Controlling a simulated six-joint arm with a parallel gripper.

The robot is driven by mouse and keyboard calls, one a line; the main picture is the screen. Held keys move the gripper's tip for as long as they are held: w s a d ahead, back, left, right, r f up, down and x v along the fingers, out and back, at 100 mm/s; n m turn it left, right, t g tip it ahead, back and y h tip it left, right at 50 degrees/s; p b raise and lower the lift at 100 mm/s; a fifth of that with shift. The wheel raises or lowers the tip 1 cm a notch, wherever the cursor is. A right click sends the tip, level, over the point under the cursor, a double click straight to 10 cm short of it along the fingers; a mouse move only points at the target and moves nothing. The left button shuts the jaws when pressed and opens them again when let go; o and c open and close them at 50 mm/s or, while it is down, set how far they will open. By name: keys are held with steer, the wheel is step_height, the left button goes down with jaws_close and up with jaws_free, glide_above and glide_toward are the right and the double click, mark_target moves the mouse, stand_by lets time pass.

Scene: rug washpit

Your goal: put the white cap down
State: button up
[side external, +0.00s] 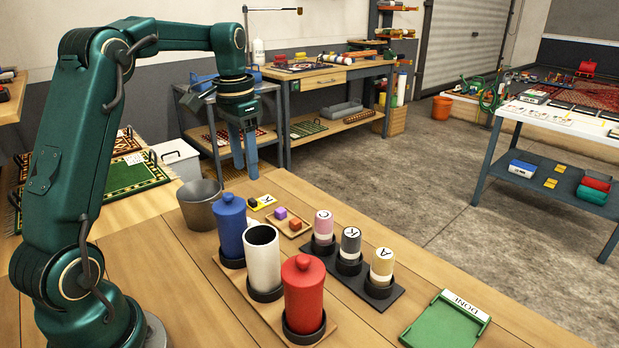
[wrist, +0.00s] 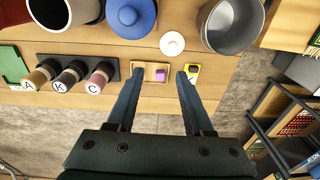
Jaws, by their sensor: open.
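The white cap (wrist: 172,43), round with a small knob, lies on the wooden table between the blue lidded canister (wrist: 131,14) and the grey bucket (wrist: 231,25) in the wrist view. The white canister (side external: 262,265) stands open-topped in a row between the blue canister (side external: 231,228) and the red lidded canister (side external: 304,292). My gripper (wrist: 157,75) is open and empty, its fingers apart. In the side view my gripper (side external: 245,172) hangs above the table's far edge, clear of the cap.
A small tray (wrist: 139,72) with a purple cube (wrist: 161,76) and a yellow card (wrist: 193,71) lie near the fingertips in the wrist view. A dark rack (side external: 345,270) holds several lettered jars. A green tray (side external: 440,325) lies at the front right. The grey bucket (side external: 201,208) stands behind the canisters.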

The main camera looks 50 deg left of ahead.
steer(key=s+d+r+t, duration=0.1)
steer(key=s+d+r, duration=0.15)
steer(key=d, duration=0.25)
steer(key=s+d+r+t, duration=0.1)
steer(key=s+d, duration=0.2)
steer(key=d, duration=0.2)
steer(key=s+d+f+t, duration=0.3)
steer(key=s+d, duration=0.4)
steer(key=s, duration=0.2)
steer(key=shift+s, duration=0.2)
